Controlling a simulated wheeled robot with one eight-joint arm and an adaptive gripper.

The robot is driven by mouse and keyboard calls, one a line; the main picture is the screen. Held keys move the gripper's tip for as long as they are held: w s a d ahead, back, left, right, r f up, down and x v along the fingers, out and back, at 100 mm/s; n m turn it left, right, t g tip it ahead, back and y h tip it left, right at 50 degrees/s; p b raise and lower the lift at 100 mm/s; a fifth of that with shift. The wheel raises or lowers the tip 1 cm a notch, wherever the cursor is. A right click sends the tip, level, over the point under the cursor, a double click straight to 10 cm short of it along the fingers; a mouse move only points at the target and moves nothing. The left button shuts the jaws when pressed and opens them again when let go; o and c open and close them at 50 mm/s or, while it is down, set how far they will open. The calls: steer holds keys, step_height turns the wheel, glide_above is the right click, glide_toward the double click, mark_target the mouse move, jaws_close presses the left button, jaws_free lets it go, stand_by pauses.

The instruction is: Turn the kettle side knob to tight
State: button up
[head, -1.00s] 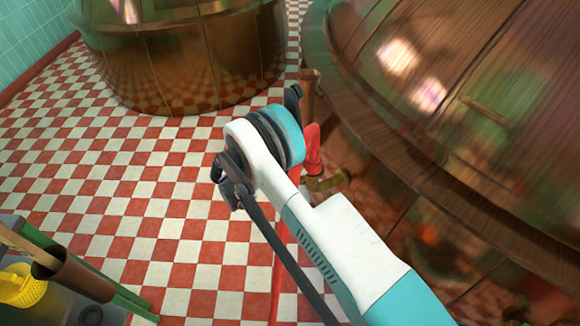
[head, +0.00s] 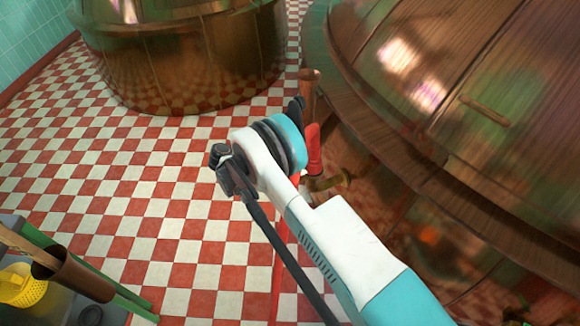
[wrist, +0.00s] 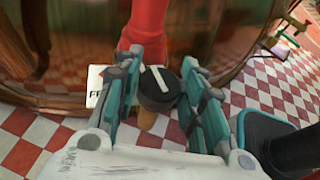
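In the wrist view, a dark round knob (wrist: 156,92) with a white pointer line sits between the fingers of my gripper (wrist: 167,72). The line leans, its upper end to the left. The fingers stand apart on either side of the knob; I cannot tell whether they touch it. A white label (wrist: 96,82) lies left of the knob, partly hidden by the left finger, with only its first letters showing. The knob is on the side of the copper kettle (head: 470,70), below a red part (wrist: 145,25). In the head view, my wrist hides the knob.
A brass valve (head: 330,182) sticks out of the kettle near my wrist. A brass tap (wrist: 292,35) shows at the wrist view's right. A second kettle (head: 185,60) stands behind. The checkered floor between is clear.

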steer(key=shift+o, duration=0.9)
steer(key=shift+r, duration=0.1)
step_height(320, 180, up, 10)
steer(key=shift+f, duration=0.1)
